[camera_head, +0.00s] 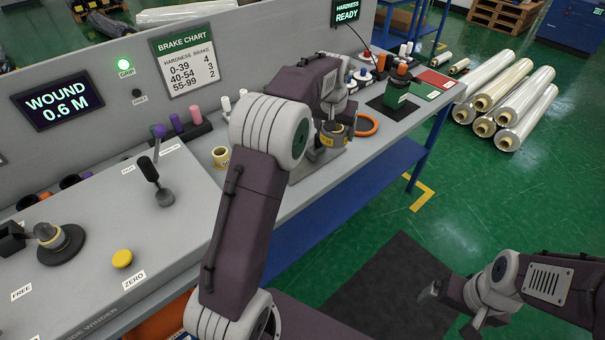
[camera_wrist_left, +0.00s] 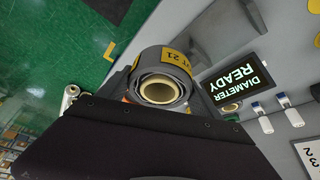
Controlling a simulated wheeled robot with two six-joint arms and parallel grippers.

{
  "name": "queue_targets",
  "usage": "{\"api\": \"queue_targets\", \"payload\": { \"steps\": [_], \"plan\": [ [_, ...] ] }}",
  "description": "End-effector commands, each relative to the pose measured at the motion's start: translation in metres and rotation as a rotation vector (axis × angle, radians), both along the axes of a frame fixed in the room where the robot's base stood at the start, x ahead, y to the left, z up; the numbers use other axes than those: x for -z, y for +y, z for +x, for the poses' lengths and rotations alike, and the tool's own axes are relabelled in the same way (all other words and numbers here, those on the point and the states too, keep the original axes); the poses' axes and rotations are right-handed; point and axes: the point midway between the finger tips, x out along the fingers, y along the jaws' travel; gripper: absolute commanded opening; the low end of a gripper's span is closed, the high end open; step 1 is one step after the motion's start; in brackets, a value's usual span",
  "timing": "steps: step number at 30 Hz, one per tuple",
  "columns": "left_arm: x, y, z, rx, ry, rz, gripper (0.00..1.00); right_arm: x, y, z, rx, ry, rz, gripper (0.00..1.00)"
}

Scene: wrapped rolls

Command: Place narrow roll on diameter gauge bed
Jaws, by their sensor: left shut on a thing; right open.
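My left gripper (camera_head: 332,118) is shut on a dark grey roll (camera_head: 333,136) with a yellow label. In the left wrist view the roll (camera_wrist_left: 163,72) shows its wound end, a cream core and part of a label ending in "21". In the head view the roll is over a grey plate (camera_head: 312,168) on the bench, probably the diameter gauge bed. I cannot tell whether the roll touches it. A display (camera_wrist_left: 240,82) reading "DIAMETER READY" is beside the roll in the left wrist view. My right gripper (camera_head: 448,303) is open and empty, over the floor mat.
An orange ring (camera_head: 366,124) lies right of the held roll. A small yellow roll (camera_head: 221,157) stands to the left. Pegs, a lever (camera_head: 150,172) and the winder unit occupy the bench's left part. Clear wrapped rolls (camera_head: 510,95) are stacked on the open green floor.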

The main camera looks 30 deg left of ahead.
Motion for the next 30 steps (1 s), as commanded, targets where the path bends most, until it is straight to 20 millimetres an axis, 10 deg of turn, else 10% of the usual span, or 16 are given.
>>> {"api": "queue_targets", "payload": {
  "steps": [15,30],
  "plan": [
    [0.066,0.102,-0.040,-0.003,0.000,0.000,0.20,0.021,0.000,0.000,0.000,0.000,0.000,0.96],
    [0.109,0.108,-0.043,0.000,-0.001,0.000,0.20,0.029,0.000,0.000,0.000,0.000,0.000,0.96]
  ]
}}
